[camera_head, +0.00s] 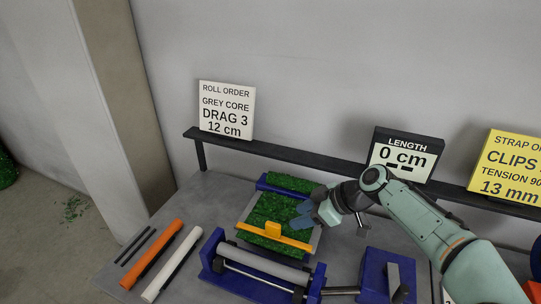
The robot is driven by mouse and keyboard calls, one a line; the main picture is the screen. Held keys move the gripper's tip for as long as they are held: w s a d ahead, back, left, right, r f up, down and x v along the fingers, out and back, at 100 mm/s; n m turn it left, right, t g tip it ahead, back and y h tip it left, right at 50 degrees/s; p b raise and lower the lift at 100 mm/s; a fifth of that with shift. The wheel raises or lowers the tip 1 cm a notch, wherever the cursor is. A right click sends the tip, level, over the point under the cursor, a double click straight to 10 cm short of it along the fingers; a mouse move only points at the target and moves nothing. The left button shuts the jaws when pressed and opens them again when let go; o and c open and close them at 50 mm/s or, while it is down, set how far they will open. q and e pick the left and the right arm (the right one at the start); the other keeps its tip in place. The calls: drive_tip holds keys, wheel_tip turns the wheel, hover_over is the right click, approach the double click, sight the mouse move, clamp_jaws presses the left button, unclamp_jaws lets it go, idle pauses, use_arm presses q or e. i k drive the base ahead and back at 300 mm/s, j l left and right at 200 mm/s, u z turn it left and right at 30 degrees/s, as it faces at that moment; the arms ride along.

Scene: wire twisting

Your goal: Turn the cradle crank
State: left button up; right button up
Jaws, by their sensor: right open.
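The blue cradle (212,262) stands at the front of the grey table, with a grey roller (262,266) lying across it. A thin shaft (340,291) runs right from the cradle's right end toward a blue block with an upright grey plate (393,278); a small dark knob (401,294) shows there, and I cannot tell whether it is the crank's handle. My right gripper (302,214) is open, over the right edge of the green turf (268,212) behind the cradle. It is apart from the shaft and knob. My left gripper is out of view.
An orange bar (276,235) crosses the turf's front. An orange rod (152,252), a white rod (172,264) and dark sticks (138,246) lie at the left. A dark shelf (290,152) at the back carries signs, including a "0 cm" length display (404,158).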

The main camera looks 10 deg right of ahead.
sight(397, 293)
drive_tip(key=k, duration=1.5)
